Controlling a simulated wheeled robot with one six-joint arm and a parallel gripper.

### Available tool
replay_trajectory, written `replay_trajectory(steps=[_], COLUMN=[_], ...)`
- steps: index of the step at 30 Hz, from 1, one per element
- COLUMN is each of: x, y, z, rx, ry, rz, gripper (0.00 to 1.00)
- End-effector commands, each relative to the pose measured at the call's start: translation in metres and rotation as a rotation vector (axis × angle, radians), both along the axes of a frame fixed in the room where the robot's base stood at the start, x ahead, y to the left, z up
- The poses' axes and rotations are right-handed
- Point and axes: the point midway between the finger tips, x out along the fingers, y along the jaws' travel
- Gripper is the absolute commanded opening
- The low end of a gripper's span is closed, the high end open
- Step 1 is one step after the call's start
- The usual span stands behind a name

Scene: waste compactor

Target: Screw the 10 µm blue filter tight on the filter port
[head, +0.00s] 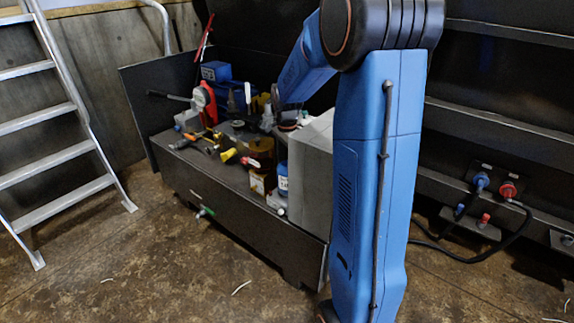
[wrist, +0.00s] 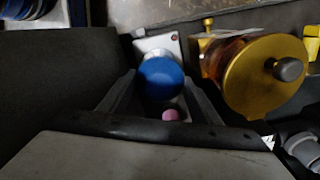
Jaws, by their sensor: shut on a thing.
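The blue filter (wrist: 161,78) shows in the wrist view as a round, smooth blue end between the two dark fingers of my gripper (wrist: 160,88). My gripper is shut on it. A light grey plate (wrist: 160,45) lies just beyond the filter; whether this is the filter port, and whether the filter touches it, I cannot tell. The thread and the filter's far end are hidden. In the head view my gripper is too small among the clutter to make out clearly.
A gold cylinder with a grey knob (wrist: 262,75) stands close right of the filter. A small pink thing (wrist: 170,115) shows near my fingers. In the head view, tools crowd the dark bench (head: 235,215), a pale grey box (head: 311,175) stands at its right end, and a ladder (head: 50,120) stands left.

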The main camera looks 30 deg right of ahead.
Motion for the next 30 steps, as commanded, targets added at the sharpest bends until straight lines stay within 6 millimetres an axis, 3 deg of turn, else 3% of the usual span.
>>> replay_trajectory(steps=[5,18,30], x=[0.0001,0.0001,0.0000], y=[0.0000,-0.0001,0.0000], z=[0.0000,-0.0002,-0.0002], rx=[0.000,0.000,0.000], ry=[0.000,0.000,0.000], rz=[-0.025,-0.413,-0.454], gripper=[0.31,0.31,0.31])
